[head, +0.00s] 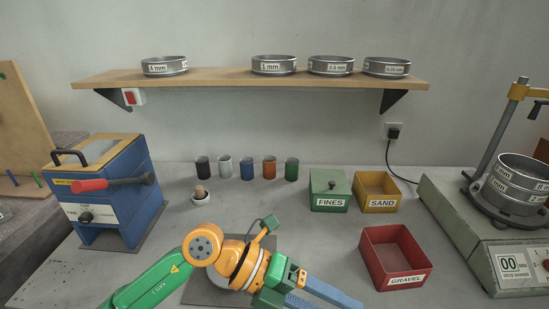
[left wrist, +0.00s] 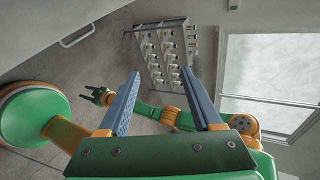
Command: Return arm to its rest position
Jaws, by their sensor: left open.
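My left arm enters the head view from the bottom left and bends across the front of the bench. Its left gripper (head: 335,297) is low in the picture, in front of the red GRAVEL bin, with its blue-grey fingers pointing to the lower right. In the left wrist view the two fingers of the left gripper (left wrist: 162,74) stand wide apart with nothing between them. My right arm shows beyond them, and its small dark right gripper (left wrist: 88,93) appears open and empty. The right arm is outside the head view.
The red GRAVEL bin (head: 369,268), green FINES box (head: 328,204) and yellow SAND bin (head: 378,205) stand right of centre. A blue machine (head: 125,215) is at left, a sieve shaker (head: 465,245) at right. Several small cups line the back. Sieves sit on the shelf (head: 215,78).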

